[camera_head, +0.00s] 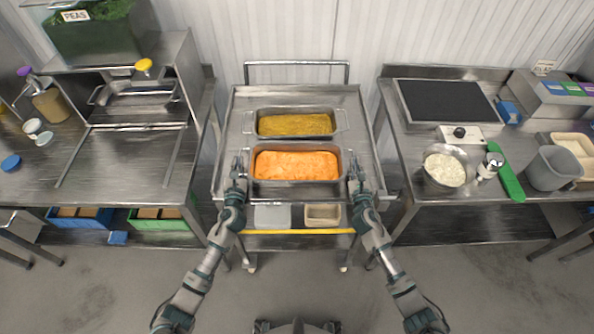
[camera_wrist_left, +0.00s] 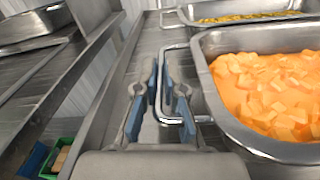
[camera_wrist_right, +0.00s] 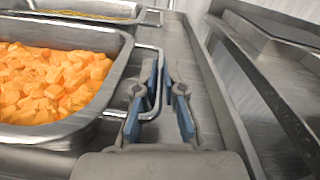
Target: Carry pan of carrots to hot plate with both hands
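The pan of carrots (camera_head: 297,182) sits on the cart top in the middle of the head view, filled with orange pieces. My left gripper (camera_head: 239,163) is at its left handle; in the left wrist view the blue-padded fingers (camera_wrist_left: 168,95) are apart, with the wire handle (camera_wrist_left: 166,118) between them. The hot plate (camera_head: 447,102) is a dark slab on the right table.
A second pan (camera_head: 293,136) with yellowish food sits behind the carrots on the cart (camera_head: 356,108). The right table also holds a bowl of white food (camera_head: 444,172), a green-handled tool (camera_head: 512,186) and a grey container (camera_head: 553,169). A gap separates cart and right table.

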